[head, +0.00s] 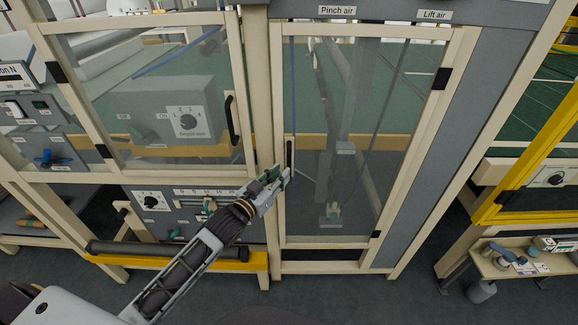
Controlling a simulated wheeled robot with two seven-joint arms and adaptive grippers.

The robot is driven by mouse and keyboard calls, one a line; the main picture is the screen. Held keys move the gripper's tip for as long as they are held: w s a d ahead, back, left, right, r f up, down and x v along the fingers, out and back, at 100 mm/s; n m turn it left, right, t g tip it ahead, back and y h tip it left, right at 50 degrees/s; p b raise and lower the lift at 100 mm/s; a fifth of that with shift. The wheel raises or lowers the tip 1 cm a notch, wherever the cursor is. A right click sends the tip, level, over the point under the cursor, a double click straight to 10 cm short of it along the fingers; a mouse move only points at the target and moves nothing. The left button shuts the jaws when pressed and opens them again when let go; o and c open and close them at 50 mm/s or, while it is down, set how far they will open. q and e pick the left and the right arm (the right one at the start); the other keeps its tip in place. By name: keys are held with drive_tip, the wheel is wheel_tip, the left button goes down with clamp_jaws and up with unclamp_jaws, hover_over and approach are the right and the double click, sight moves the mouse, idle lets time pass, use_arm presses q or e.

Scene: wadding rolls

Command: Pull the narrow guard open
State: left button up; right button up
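The narrow guard (367,145) is a tall clear panel in a cream frame, in the middle of the head view. It looks shut in its frame. Its dark upright handle (290,153) is on the left side, and black hinges (441,78) are on the right. My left gripper (284,177) reaches up from the lower left, with its fingertips at the lower end of this handle. Whether the fingers close around the handle or only lie beside it is too small to tell. My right gripper is out of view.
A wider guard (150,105) with its own black handle (232,119) stands to the left. Below it are a control panel (185,208) and a yellow ledge (180,262). A small table (510,264) with tools and a yellow frame (530,167) are at the right. The floor before the guard looks clear.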

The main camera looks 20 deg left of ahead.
sight(289, 166)
use_arm(q)
drive_tip(key=shift+x, duration=2.85)
clamp_jaws()
